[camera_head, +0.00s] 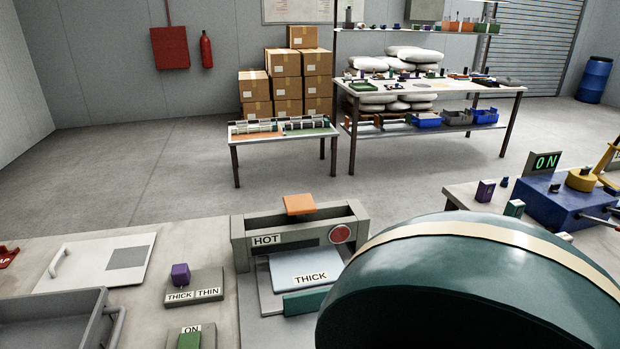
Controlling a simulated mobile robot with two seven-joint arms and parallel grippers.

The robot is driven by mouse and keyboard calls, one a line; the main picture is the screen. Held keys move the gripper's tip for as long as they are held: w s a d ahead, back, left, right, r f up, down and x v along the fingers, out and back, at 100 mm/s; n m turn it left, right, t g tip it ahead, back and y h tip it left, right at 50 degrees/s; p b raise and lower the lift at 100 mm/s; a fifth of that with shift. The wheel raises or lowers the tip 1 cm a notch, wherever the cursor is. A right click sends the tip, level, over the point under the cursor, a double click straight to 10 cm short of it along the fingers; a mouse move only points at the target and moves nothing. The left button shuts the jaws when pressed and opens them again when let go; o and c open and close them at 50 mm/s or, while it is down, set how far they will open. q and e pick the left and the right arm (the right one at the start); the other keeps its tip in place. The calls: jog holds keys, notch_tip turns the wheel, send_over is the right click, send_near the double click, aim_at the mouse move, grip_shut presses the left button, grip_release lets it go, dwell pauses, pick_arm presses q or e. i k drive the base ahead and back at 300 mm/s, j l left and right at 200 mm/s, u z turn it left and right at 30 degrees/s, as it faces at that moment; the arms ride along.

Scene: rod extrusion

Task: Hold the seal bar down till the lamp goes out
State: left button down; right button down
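The grey heat sealer (241,246) stands on the bench in the middle, with a HOT label on its front. An orange handle (298,204) sits above its frame, apparently raised. The seal bar itself is in shadow, and I cannot tell its exact height. The round lamp (340,234) at the sealer's right is red; whether it glows is unclear. A pale blue pouch (295,268) marked THICK lies in the sealer's mouth, with a green strip (306,301) at its front edge. Neither of my grippers is in view.
A purple-knobbed THICK/THIN selector (193,292) and a green ON switch (188,340) sit left of the sealer. A grey tray (55,306) and white board (97,262) are further left. A large dark green rounded body (480,290) blocks the lower right.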

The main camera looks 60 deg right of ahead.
aim_at(297, 205)
jog(key=z, duration=1.8)
